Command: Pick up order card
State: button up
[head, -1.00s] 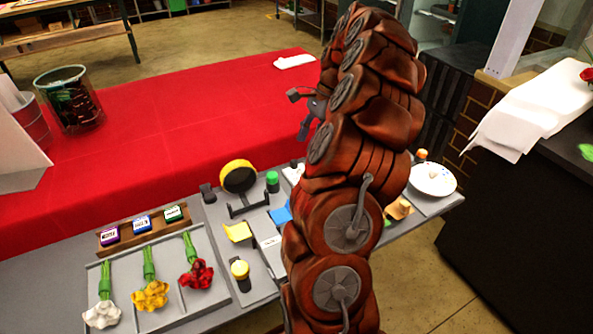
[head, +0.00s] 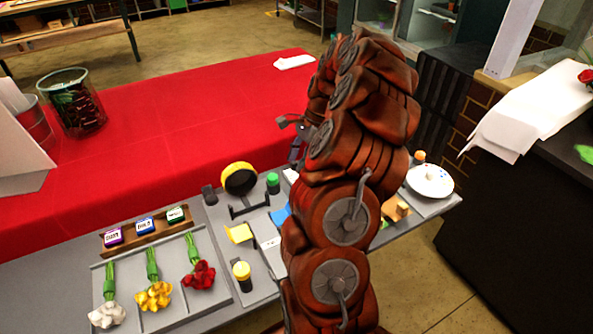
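I cannot tell for certain which thing is the order card. A small white card (head: 271,243) with faint marks lies on the grey work surface left of my arm. Three small labelled blocks stand in a wooden rack at the left: purple (head: 113,236), blue (head: 145,226) and green (head: 176,215). My gripper (head: 292,135) shows only in part behind my red-brown arm, above the far side of the work surface. It is apart from the card and the rack. Whether it is open or shut does not show. My arm hides part of the surface.
A grey tray (head: 228,283) holds white, yellow and red flowers. Near it are a yellow-rimmed round holder (head: 239,178), a green-capped bottle (head: 273,182), a yellow-topped bottle (head: 242,273) and a yellow piece (head: 239,233). A white plate (head: 431,188) sits right of my arm. The red-covered table (head: 180,140) is mostly clear.

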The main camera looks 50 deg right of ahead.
grip_shut()
jog(key=shift+r, duration=0.1)
